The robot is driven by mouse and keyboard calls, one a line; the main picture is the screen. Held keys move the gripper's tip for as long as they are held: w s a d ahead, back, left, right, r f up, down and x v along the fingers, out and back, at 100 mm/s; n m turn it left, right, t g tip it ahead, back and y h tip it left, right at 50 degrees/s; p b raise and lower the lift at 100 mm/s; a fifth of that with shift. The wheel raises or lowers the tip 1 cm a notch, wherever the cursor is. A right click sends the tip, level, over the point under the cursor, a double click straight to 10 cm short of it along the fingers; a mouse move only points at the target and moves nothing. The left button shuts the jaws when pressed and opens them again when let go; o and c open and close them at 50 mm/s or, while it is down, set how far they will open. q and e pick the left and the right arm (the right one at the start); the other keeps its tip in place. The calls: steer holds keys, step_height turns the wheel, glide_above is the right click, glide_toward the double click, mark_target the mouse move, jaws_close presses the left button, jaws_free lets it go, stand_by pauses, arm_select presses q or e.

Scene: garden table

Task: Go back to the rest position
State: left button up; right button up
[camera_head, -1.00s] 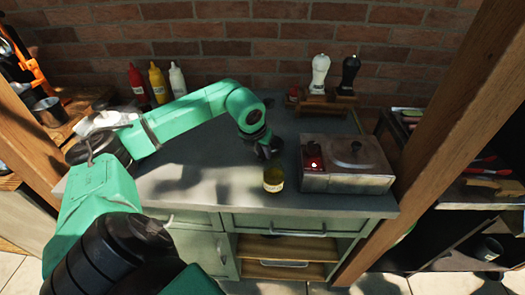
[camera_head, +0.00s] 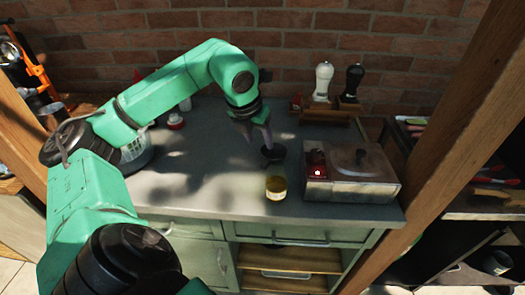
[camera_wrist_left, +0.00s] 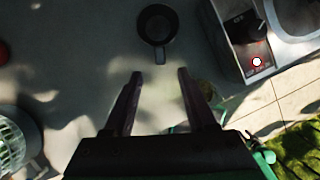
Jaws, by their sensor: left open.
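My left gripper (camera_head: 258,145) hangs above the grey counter (camera_head: 190,190) with its fingers pointing down. In the left wrist view, its two fingers (camera_wrist_left: 159,75) are apart with nothing between them. A small dark cup with a handle (camera_head: 272,154) stands on the counter just beyond the fingertips. The cup also shows in the left wrist view (camera_wrist_left: 157,22), clear of the fingers. My right gripper is not in view.
A jar with a yellowish lid (camera_head: 276,187) stands near the counter's front edge. A metal appliance with a lit red switch (camera_head: 350,175) is to its right. Two grinders (camera_head: 323,80) stand on a wooden stand at the back. The counter's left-middle is clear.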

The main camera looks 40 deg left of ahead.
arm_select(q)
steer(key=shift+s+r, duration=0.15)
steer(key=shift+r, duration=0.2)
